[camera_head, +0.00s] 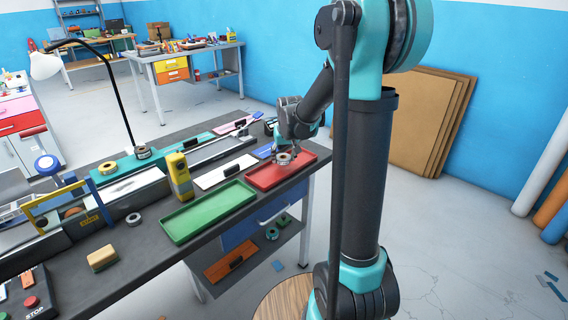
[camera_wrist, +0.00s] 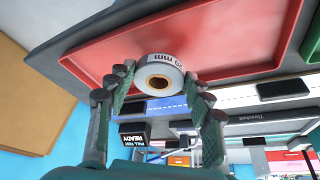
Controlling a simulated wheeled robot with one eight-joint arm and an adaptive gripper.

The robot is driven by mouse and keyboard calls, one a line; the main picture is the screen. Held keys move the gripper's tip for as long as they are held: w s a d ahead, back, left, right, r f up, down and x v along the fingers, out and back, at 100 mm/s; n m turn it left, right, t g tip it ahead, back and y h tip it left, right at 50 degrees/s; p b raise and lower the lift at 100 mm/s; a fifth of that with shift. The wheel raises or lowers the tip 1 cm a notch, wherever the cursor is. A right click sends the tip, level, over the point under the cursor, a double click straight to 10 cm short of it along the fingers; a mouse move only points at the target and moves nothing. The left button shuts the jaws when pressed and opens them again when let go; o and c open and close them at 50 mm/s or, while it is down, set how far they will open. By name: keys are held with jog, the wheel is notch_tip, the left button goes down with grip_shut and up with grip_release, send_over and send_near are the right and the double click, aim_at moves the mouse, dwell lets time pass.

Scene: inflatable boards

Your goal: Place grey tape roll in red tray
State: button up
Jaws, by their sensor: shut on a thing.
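The grey tape roll (camera_wrist: 161,67) has a brown core and dark lettering on its rim. It is between the fingers of my gripper (camera_wrist: 160,85), which is shut on it. In the head view the tape roll (camera_head: 283,158) and my gripper (camera_head: 287,150) are over the far part of the red tray (camera_head: 266,178). The red tray also fills the upper part of the wrist view (camera_wrist: 110,50). The tray is otherwise empty. I cannot tell whether the roll touches the tray floor.
A green tray (camera_head: 208,210) is beside the red tray, to its left. A yellow tester (camera_head: 180,176) stands behind the green tray. A white board (camera_head: 226,172) lies behind the trays. The bench edge runs close in front of the trays.

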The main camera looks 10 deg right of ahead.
aim_at(284, 160)
jog(key=shift+f, duration=1.45)
jog(key=o, duration=1.2)
jog(key=shift+f, duration=0.1)
jog(key=shift+c, duration=0.2)
jog(key=v, duration=1.2)
jog(key=s+d+f, duration=0.1)
jog(key=s+f, duration=0.6)
jog(key=s, duration=0.5)
jog(key=s+d+f, duration=0.2)
jog(key=s+f, duration=0.5)
jog(key=s, duration=0.5)
jog(key=shift+s+d, duration=0.35)
jog(key=shift+s, duration=0.05)
